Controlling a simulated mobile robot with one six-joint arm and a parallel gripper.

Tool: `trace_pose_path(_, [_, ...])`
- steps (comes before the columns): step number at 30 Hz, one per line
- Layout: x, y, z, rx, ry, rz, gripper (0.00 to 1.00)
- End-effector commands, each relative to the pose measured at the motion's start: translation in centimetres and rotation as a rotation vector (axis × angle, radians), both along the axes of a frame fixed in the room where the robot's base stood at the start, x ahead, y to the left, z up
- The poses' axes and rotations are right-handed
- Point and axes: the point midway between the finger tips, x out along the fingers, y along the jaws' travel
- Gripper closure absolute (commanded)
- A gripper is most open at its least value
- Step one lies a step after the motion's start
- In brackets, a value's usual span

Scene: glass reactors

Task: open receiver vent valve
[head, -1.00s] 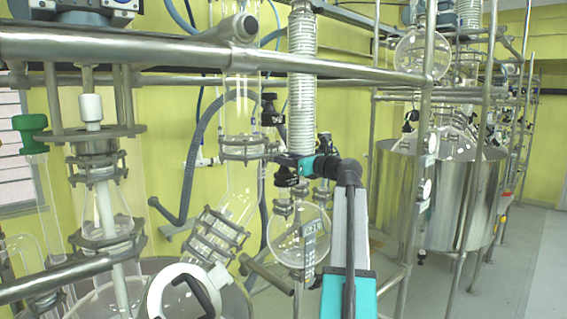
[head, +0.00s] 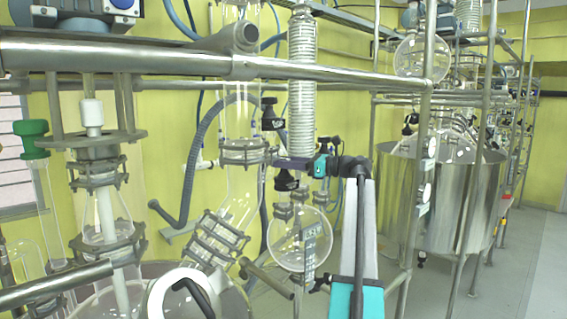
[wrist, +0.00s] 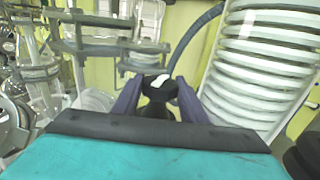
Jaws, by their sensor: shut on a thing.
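A black knob (head: 287,180), which I take to be the vent valve's, sits above the round glass receiver flask (head: 290,250) with a label on it. My gripper (head: 284,163) reaches in from the right at the knob's height. In the wrist view my gripper (wrist: 158,102) has its two purple fingers on either side of a black knob with a white mark (wrist: 160,84), shut on it. The knob's turn angle and the valve body below are hidden by the fingers and the teal gripper housing.
A steel rail (head: 200,60) crosses above. Floor is free at right.

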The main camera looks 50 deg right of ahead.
Motion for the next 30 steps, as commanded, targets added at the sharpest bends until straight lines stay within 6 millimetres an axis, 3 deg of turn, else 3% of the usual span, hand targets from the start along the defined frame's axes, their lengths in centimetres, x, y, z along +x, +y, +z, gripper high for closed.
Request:
trace_pose_path(3, [-0.06,-0.06,0.05,0.0,-0.001,-0.003,0.81])
trace_pose_path(4, [-0.06,-0.06,0.05,0.0,-0.001,-0.003,0.59])
trace_pose_path(6, [-0.06,-0.06,0.04,0.0,-0.001,-0.003,0.48])
trace_pose_path(17, [-0.04,-0.01,0.07,0.0,-0.001,-0.011,0.48])
trace_pose_path(30, [-0.13,0.24,0.13,0.0,0.0,-0.168,0.48])
